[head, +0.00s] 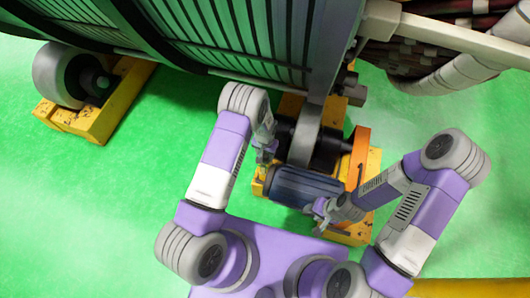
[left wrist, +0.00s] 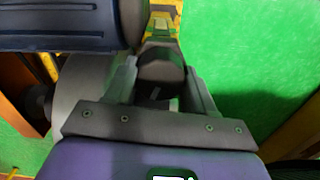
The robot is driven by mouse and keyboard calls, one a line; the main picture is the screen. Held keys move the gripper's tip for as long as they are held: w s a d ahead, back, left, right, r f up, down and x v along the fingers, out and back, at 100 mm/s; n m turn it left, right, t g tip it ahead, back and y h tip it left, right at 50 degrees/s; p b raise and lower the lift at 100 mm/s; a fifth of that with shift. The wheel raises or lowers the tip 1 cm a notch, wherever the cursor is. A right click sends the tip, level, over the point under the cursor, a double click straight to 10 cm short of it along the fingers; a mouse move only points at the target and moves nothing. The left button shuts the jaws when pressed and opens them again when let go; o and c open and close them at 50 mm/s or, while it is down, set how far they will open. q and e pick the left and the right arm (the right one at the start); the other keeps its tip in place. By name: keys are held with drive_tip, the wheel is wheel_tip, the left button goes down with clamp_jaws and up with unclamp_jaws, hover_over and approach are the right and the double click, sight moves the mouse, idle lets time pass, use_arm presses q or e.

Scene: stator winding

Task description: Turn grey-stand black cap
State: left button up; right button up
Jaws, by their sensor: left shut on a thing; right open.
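The black cap (left wrist: 160,67) is between the two fingers of my left gripper in the left wrist view. My left gripper (head: 265,154) is shut on it, one finger on each side, at the left side of the grey stand (head: 305,132). In the head view the cap is mostly hidden by the gripper and cannot be made out clearly. My right gripper (head: 321,209) is open, at the right end of the dark blue cylinder (head: 296,187), apart from the cap. I cannot tell whether it touches the cylinder.
A yellow base (head: 353,232) lies under the stand, with an orange upright plate (head: 359,155) to its right. The large ribbed stator (head: 235,40) fills the top. A grey roller (head: 55,75) on another yellow base is at left. Green floor is clear at left.

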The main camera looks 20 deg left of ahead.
idle(0.4)
use_arm(q)
drive_tip(key=o, duration=1)
drive_tip(key=shift+o, duration=0.2)
wheel_tip(320, 180, up, 8)
drive_tip(key=p, duration=0.2)
drive_tip(key=shift+f+p, duration=0.15)
drive_tip(key=shift+p, duration=0.2)
drive_tip(key=s+d+r+n+h+p, duration=0.2)
drive_tip(key=s+r, duration=0.1)
drive_tip(key=s, duration=0.7)
drive_tip(key=s+d+r+n+h+p, duration=0.2)
drive_tip(key=s, duration=0.8)
drive_tip(key=shift+s+r+n+t+p, duration=0.3)
drive_tip(key=shift+s+r+p, duration=0.05)
drive_tip(key=shift+r+p, duration=0.05)
